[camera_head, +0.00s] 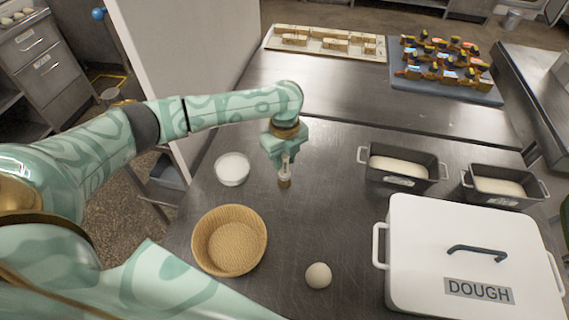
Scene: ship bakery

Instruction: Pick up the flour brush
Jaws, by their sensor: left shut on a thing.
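The flour brush (285,182) shows as a small piece with a light upper part and a brown lower end, beneath my left gripper (285,161). My left gripper is shut on it and holds it upright over the metal counter. I cannot tell whether the brush's lower end touches the counter. The gripper hides the top of the brush. My right gripper is not in view.
A white bowl (232,168) stands just left of the brush. A round basket (229,241) and a dough ball (318,276) are nearer. A white DOUGH box (420,225) and two loaf tins (403,181) stand right. The counter (325,215) between is clear.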

